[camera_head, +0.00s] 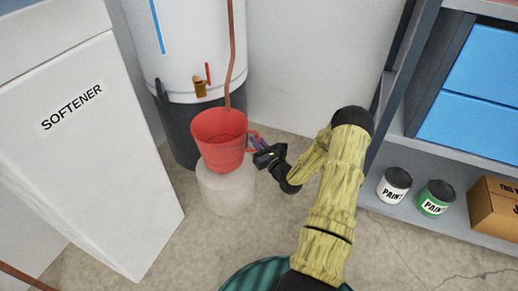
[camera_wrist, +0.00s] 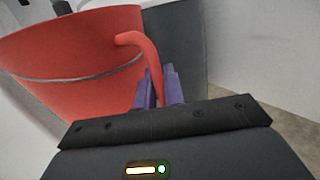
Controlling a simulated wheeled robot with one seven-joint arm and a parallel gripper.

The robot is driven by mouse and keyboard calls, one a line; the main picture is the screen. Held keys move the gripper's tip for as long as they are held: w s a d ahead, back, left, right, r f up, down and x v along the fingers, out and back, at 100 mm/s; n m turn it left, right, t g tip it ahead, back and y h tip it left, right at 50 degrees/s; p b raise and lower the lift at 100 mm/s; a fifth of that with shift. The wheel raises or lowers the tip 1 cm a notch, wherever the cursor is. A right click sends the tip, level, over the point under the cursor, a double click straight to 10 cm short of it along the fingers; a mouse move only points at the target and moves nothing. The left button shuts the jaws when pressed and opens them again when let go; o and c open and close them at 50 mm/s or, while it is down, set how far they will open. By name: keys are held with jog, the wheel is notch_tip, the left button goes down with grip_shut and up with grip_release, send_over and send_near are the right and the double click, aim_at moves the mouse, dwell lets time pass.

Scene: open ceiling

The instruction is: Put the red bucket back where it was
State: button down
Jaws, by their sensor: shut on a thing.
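The red bucket (camera_head: 219,143) is upright in the head view, at or just above the top of a pale round block (camera_head: 228,192). I cannot tell whether the two touch. A copper pipe ends just behind the bucket's rim. My gripper (camera_head: 258,146) is at the right side of the bucket, shut on its handle. In the wrist view the bucket (camera_wrist: 75,65) fills the upper left, and its curved handle runs down between the purple fingers of my gripper (camera_wrist: 159,88). The bucket's inside is only partly seen.
A white water tank (camera_head: 185,45) with a dark base stands right behind the bucket. A white softener cabinet (camera_head: 90,150) is close on the left. On the right is a grey shelf with paint cans (camera_head: 394,186), blue bins (camera_head: 485,75) and a cardboard box (camera_head: 497,207).

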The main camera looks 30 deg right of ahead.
notch_tip(320, 180, down, 4)
jog(key=b, duration=0.2)
jog(key=shift+r+b, duration=0.1)
jog(key=shift+b, duration=0.2)
jog(key=shift+r, duration=0.1)
jog(key=c, duration=1.5)
grip_release()
